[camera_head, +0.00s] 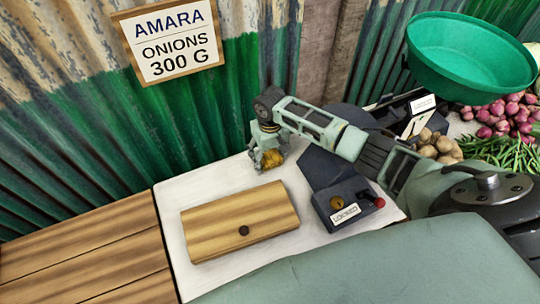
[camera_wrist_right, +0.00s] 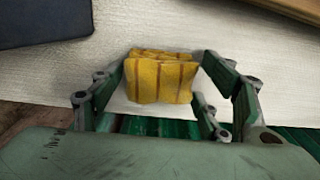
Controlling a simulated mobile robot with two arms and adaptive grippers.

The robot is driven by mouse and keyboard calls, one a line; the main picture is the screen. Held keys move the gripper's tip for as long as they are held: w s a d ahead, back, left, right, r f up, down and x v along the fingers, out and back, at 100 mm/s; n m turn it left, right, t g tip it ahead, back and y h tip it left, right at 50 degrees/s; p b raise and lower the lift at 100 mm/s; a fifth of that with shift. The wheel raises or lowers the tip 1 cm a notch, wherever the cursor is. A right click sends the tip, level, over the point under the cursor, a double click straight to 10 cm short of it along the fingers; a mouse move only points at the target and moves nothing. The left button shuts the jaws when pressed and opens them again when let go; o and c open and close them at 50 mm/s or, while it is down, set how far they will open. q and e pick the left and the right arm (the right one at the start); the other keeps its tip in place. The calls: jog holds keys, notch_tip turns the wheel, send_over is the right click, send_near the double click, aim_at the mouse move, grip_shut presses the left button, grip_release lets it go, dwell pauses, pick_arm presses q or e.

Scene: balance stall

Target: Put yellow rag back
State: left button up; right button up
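The yellow rag (camera_head: 273,159) is a small folded cloth with darker stripes, at the back of the white counter by the corrugated wall. My right gripper (camera_head: 270,157) reaches it from above, one finger on each side. In the right wrist view the rag (camera_wrist_right: 162,78) fills the space between the fingertips (camera_wrist_right: 164,72), which look shut on its two sides. Whether the rag's underside touches the counter is hard to tell. My left gripper is not in view.
A green bowl (camera_head: 470,60), potatoes (camera_head: 437,147) and onions (camera_head: 505,112) stand at right. The wooden planks (camera_head: 80,250) at left are clear.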

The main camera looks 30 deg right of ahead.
aim_at(270, 156)
jog(key=shift+r, duration=0.45)
notch_tip(270, 156, up, 12)
jog(key=shift+f, duration=0.25)
dwell(0.5)
